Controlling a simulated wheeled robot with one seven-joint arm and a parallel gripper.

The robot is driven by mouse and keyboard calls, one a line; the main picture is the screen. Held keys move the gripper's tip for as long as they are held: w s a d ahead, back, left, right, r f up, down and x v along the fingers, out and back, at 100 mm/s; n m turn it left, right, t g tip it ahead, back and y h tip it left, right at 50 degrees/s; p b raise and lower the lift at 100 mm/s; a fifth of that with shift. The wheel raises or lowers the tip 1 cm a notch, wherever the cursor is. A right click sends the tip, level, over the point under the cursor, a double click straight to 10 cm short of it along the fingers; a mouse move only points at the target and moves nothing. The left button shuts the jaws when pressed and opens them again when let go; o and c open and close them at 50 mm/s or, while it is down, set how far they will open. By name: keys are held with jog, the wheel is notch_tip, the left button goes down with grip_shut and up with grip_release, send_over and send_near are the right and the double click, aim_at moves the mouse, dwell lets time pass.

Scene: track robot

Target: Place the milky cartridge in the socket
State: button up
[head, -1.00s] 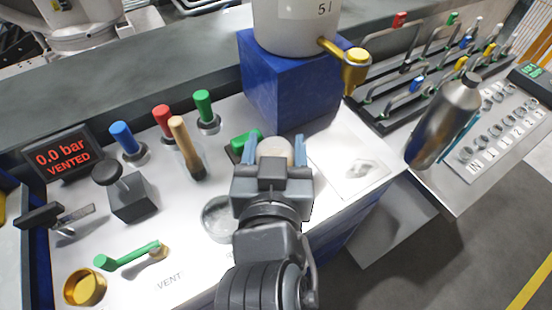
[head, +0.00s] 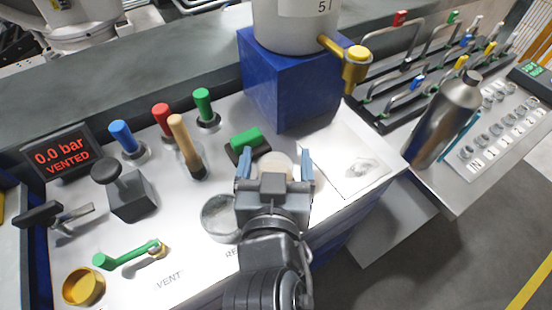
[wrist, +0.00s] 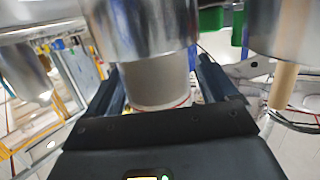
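The milky cartridge is a pale cream cylinder. In the head view its round top (head: 275,162) shows just past my gripper (head: 275,168). In the wrist view the cartridge (wrist: 157,80) stands between the two dark fingers, with one end inside a shiny metal cylinder (wrist: 140,30) that looks like the socket. How deep it sits I cannot tell. My fingers are spread on both sides of the cartridge, with narrow gaps visible. The head view does not show the socket's walls clearly, because the gripper and cartridge cover them.
A green handle (head: 245,139) on a dark base is close behind the cartridge. A clear round dish (head: 221,217) lies left of my gripper. A wooden handle (head: 186,142) stands in a cup further left. A blue block (head: 285,85) rises behind; a white sheet (head: 350,165) lies right.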

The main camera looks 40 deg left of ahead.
jog(key=shift+r, duration=0.15)
jog(key=shift+r+p, duration=0.25)
jog(key=shift+p, duration=0.1)
jog(key=b+v, duration=0.2)
jog(key=v, duration=1)
jog(key=shift+f, duration=0.2)
jog(key=s+d+f+m+h, duration=0.2)
jog(key=d+f, duration=0.2)
jog(key=d, duration=0.5)
jog(key=s+d+f+m+h, duration=0.1)
jog(key=d+f, duration=0.2)
jog(key=d, duration=0.6)
jog(key=s+d+r+m+t+h, duration=0.1)
jog(key=s+d+h, duration=0.4)
jog(key=s+d, duration=0.5)
jog(key=d+r+m, duration=0.1)
jog(key=d+m, duration=0.1)
jog(key=d, duration=0.2)
jog(key=shift+s+d+r+m+t+h, duration=0.15)
jog(key=shift+s+d+m+t+h, duration=0.05)
jog(key=shift+s+m+t+h, duration=0.2)
